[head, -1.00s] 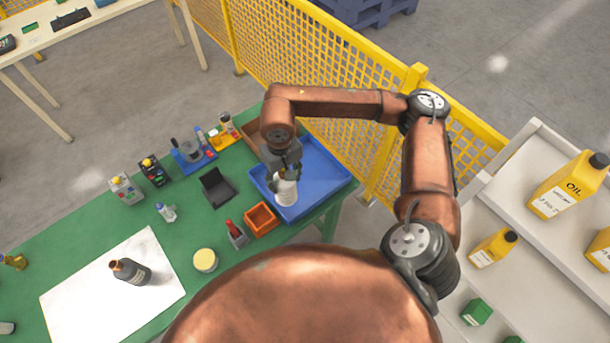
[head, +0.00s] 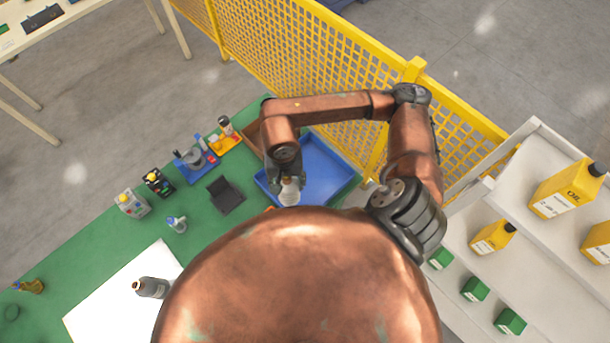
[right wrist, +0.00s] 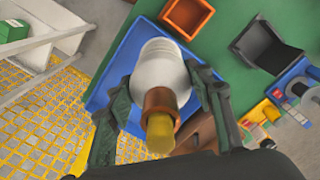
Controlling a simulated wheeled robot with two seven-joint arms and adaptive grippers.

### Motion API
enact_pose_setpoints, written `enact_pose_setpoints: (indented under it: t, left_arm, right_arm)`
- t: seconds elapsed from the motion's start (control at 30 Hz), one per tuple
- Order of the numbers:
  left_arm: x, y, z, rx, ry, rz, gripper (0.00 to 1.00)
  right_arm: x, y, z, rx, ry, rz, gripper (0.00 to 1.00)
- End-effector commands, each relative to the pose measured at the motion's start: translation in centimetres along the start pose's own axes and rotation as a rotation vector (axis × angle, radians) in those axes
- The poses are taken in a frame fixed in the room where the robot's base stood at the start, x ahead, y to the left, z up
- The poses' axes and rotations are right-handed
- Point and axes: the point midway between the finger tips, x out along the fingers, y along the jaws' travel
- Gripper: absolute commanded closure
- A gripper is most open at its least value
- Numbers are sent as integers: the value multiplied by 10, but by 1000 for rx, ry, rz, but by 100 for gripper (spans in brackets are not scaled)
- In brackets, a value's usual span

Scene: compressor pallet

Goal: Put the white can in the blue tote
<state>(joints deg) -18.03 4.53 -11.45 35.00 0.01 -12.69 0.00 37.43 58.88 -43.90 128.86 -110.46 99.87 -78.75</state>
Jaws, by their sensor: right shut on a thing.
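The white can (head: 289,193) is held in my right gripper (head: 288,182), over the near-left part of the blue tote (head: 330,172). In the right wrist view the can (right wrist: 160,68) sits between the two fingers of the gripper (right wrist: 160,98), with a copper-coloured neck and a yellowish end toward the camera. The blue tote (right wrist: 125,62) shows behind and around it. The tote's visible floor looks empty. I cannot tell how far the can is above the floor. My left gripper is not in view.
A small orange bin (right wrist: 186,15) and a black holder (right wrist: 268,47) are near the tote on the green table (head: 105,235). A yellow mesh fence (head: 290,65) runs behind the tote. A shelf with yellow oil jugs (head: 565,190) stands at right.

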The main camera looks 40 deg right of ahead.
Motion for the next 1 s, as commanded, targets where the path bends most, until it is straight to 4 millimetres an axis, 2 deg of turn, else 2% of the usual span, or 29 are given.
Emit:
enact_pose_setpoints:
  t: [0.03, 0.1, 0.23, 0.4, 0.63, 0.8, 1.0]
  left_arm:
    - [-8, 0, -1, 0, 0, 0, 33]
    - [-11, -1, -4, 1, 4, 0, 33]
    - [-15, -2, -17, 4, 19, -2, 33]
    - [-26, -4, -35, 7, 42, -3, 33]
    - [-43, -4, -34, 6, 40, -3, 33]
    - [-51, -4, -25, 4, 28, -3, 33]
    - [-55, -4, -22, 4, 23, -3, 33]
  right_arm:
    - [-5, 2, 6, 35, -3, -4, 92]
    - [-5, 5, 10, 74, -2, -6, 92]
    - [0, 11, 4, 110, -3, -4, 92]
    - [14, 25, -27, 114, -2, -1, 92]
    - [38, 44, -74, 110, -2, -4, 92]
    - [69, 51, -95, 107, -4, -7, 92]
    - [88, 56, -109, 103, -2, -8, 92]
